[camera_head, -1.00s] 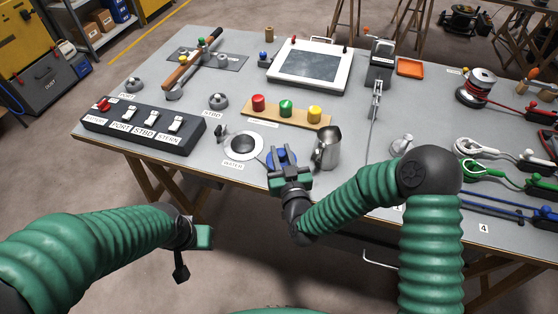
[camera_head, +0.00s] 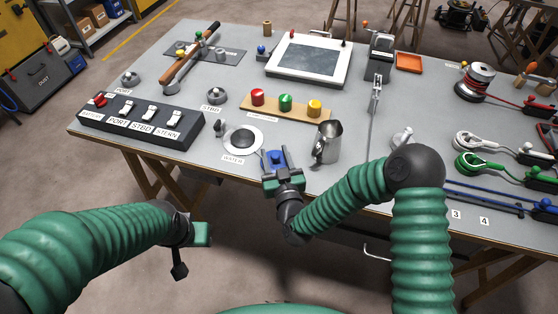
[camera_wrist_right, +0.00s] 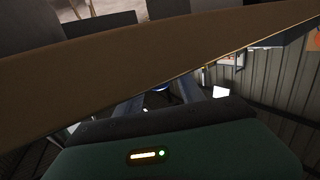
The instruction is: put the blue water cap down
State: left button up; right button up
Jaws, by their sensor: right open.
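The blue water cap (camera_head: 277,158) shows at the near edge of the bench, between the fingers of my right gripper. My right gripper (camera_head: 276,163) is open around it; the fingers hide much of the cap, and I cannot tell whether it touches the bench. The white-ringed water fitting (camera_head: 258,147) with its dark centre lies just left of the cap, above the WATER label (camera_head: 232,160). In the right wrist view a small bit of blue (camera_wrist_right: 161,88) shows between the dark fingers. My left gripper (camera_head: 190,250) hangs in front of the bench, away from the cap; its jaws are unclear.
A metal jug (camera_head: 327,143) stands close to the right of my right gripper. Behind are a wooden strip (camera_head: 270,113) with red, green and yellow buttons and a black switch box (camera_head: 140,127) at left. The bench edge (camera_wrist_right: 100,72) crosses the right wrist view.

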aim_at(273, 158)
jog(key=s, duration=0.3)
jog(key=shift+s+a, duration=0.1)
jog(key=shift+s, duration=0.05)
pick_arm(q)
jog(key=shift+a+r, duration=0.1)
jog(key=shift+a, duration=0.2)
pick_arm(e)
jog(key=v, duration=0.8)
jog(key=shift+s+d, duration=0.25)
jog(key=shift+d, duration=0.1)
pick_arm(q)
jog(key=shift+d, duration=0.15)
pick_arm(e)
jog(key=shift+d+r, duration=0.1)
